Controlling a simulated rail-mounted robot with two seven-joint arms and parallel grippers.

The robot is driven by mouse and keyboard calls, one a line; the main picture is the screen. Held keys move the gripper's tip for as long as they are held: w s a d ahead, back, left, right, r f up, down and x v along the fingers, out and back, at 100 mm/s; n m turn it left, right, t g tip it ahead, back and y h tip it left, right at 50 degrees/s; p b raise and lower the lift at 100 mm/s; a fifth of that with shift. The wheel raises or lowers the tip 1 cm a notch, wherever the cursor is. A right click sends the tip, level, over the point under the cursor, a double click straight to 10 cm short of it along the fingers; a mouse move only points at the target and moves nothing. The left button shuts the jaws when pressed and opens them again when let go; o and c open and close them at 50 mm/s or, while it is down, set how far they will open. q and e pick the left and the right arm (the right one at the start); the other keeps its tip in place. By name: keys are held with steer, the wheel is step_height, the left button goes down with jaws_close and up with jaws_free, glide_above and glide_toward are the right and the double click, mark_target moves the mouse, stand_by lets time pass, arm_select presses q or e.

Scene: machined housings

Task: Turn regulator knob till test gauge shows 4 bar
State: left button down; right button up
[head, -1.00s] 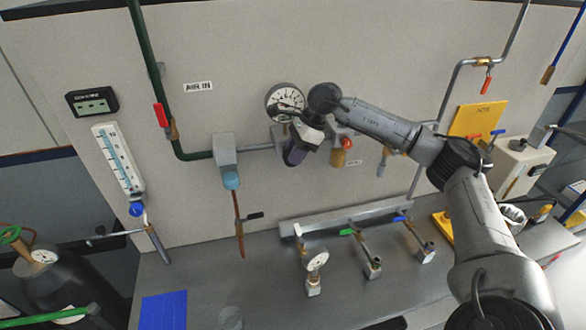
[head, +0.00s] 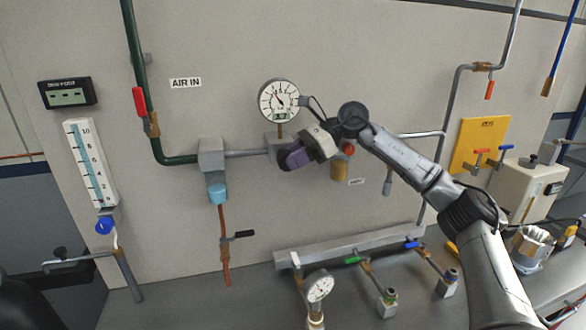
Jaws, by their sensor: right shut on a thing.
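The regulator (head: 276,141) is a grey body on the wall pipe, below a round white gauge (head: 279,101) with a dark needle pointing up and left. Its exact reading is too small to tell. My right gripper (head: 287,158) comes in from the right and is shut at the regulator's underside, on its knob, which the dark fingers hide. A second round white gauge (head: 319,285) stands low on the bench, tilted, its reading too small to make out. I cannot tell which gauge is the test gauge. My left gripper is out of view.
A green pipe with a red-handled valve (head: 139,101) feeds a grey filter with a blue bowl (head: 217,193), left of the regulator. A brass part with a red top (head: 340,168) sits close right of my gripper. Several bench valves (head: 386,302) stand below.

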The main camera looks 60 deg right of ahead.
stand_by(0.5)
steer(key=o, duration=0.6)
steer(key=shift+o, duration=0.2)
steer(key=v, duration=1.4)
steer(key=shift+b, duration=0.45)
steer(key=shift+f, duration=0.15)
